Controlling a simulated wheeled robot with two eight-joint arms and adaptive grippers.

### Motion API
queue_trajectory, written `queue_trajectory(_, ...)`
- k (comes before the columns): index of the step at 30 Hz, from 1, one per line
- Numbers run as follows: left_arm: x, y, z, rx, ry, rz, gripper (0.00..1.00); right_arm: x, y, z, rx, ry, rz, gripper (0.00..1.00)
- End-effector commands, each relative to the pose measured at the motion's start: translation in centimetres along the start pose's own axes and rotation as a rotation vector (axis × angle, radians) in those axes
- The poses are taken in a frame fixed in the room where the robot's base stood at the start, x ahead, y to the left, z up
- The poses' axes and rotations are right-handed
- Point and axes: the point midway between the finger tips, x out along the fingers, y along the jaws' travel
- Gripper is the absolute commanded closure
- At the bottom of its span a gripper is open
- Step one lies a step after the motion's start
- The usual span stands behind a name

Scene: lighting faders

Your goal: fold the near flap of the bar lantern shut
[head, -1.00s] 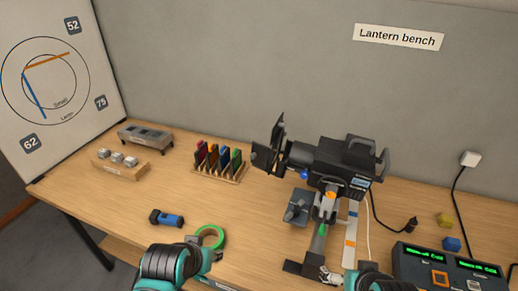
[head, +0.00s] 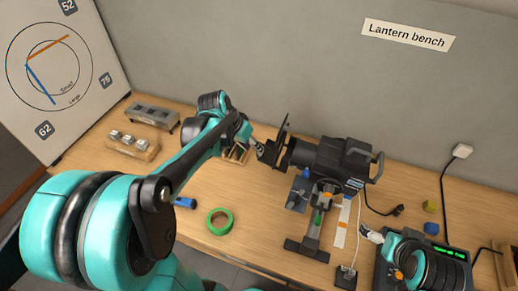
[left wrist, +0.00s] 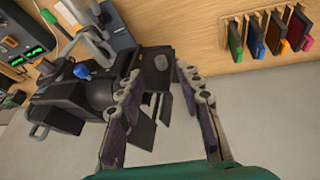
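The black bar lantern (head: 325,156) stands on its post on the bench, its front facing left with dark flaps around it. The near flap (head: 269,153) sticks out at the front, by the left fingertips. My left gripper (head: 254,143) is at the lantern's front. In the left wrist view its two fingers (left wrist: 157,76) are spread, with the lantern's front and dark flaps (left wrist: 141,133) behind and between them. Whether a finger touches a flap I cannot tell. My right gripper (head: 368,235) is low, right of the lantern's post, too small to read.
Left of the post lie a green tape roll (head: 219,221) and a blue-black cylinder (head: 184,202). The colour-filter rack is mostly behind my left arm; its filters (left wrist: 255,37) show in the wrist view. A console (head: 455,255) sits at right, partly behind my right arm.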

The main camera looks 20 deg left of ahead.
Motion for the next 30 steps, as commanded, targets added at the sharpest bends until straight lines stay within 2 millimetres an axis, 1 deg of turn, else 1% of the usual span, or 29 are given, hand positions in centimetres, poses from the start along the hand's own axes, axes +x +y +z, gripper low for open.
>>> queue_trajectory(1, 1.1, 0.0, 0.0, 0.001, 0.000, 0.000, 0.64, 0.2, 0.0, 0.1, 0.000, 0.000, 0.000, 0.00)
queue_trajectory(3, 2.1, 0.0, 0.0, 0.001, 0.000, -0.001, 0.64, 0.3, 0.0, 0.2, 0.000, 0.000, 0.000, 0.00)
queue_trajectory(7, 3.6, 0.0, 0.0, 0.001, 0.000, -0.001, 0.64, 0.4, 0.0, 0.2, 0.000, 0.000, 0.000, 0.00)
queue_trajectory(12, 4.4, 0.0, 0.0, 0.000, 0.000, -0.001, 0.64, 0.4, 0.0, 0.3, 0.000, 0.000, 0.000, 0.00)
queue_trajectory(18, 4.3, 0.0, 0.0, -0.001, 0.000, -0.001, 0.64, 0.4, 0.0, 0.2, 0.000, 0.000, 0.000, 0.00)
queue_trajectory(19, 4.3, 0.0, 0.0, -0.001, 0.000, -0.001, 0.70, 0.4, 0.0, 0.2, 0.000, 0.000, 0.000, 0.00)
queue_trajectory(20, 4.3, 0.0, 0.0, -0.001, 0.000, -0.001, 0.78, 0.4, 0.0, 0.2, 0.000, 0.000, 0.000, 0.00)
queue_trajectory(21, 4.3, 0.0, 0.0, -0.001, 0.000, -0.001, 0.88, 0.4, 0.0, 0.2, 0.000, 0.000, 0.000, 0.00)
queue_trajectory(22, 4.3, 0.0, 0.0, -0.001, 0.000, -0.001, 0.96, 0.4, 0.0, 0.2, 0.000, 0.000, 0.000, 0.00)
queue_trajectory(23, 4.3, 0.0, 0.0, -0.001, 0.000, -0.001, 1.00, 0.4, 0.0, 0.2, 0.000, 0.000, 0.000, 0.00)
queue_trajectory(30, 4.3, 0.0, 0.0, -0.003, 0.001, -0.003, 1.00, 0.4, 0.0, 0.2, 0.000, 0.000, 0.000, 0.00)
